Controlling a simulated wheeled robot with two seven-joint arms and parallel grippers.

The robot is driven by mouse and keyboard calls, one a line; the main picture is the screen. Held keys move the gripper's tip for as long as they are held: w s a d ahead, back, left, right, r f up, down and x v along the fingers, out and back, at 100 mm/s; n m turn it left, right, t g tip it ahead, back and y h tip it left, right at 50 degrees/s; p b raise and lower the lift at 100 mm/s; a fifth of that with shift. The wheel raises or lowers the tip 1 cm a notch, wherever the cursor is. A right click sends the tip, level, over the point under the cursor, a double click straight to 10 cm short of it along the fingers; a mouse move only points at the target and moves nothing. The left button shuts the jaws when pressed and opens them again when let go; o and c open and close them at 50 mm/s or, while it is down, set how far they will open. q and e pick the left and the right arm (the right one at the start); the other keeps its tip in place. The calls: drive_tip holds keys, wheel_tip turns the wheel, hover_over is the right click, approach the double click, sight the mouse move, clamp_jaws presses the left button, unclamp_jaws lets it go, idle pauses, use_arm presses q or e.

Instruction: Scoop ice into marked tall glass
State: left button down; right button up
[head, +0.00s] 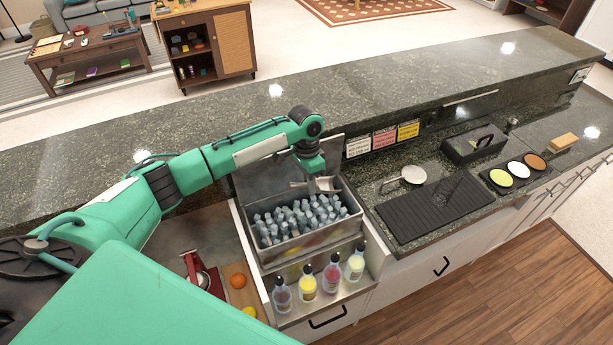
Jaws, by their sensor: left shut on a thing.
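My left gripper (311,178) hangs over the back of the steel ice bin (291,254), pointing down. It is shut on a metal scoop (325,185), whose bright bowl shows just right of the fingers. The bin is filled with several grey-blue ice pieces (300,218), below and in front of the scoop. I cannot tell whether the scoop touches the ice or holds any. No tall glass with a mark can be made out. My right gripper is not in view.
Several bottles (332,275) stand in a rail before the bin. Right of it lie a black mat (435,208), a strainer (413,174), a black caddy (474,146) and a rimming tray (515,172). A raised granite ledge (400,90) runs behind. A red juicer (196,272) sits left.

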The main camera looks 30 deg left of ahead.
use_arm(q)
drive_tip(key=shift+f+b, duration=5.2)
drive_tip(key=shift+f, duration=3.2)
wheel_tip(320, 180, up, 10)
drive_tip(key=t+h+p, duration=0.2)
drive_tip(key=p, duration=0.6)
drive_tip(key=shift+t, duration=0.3)
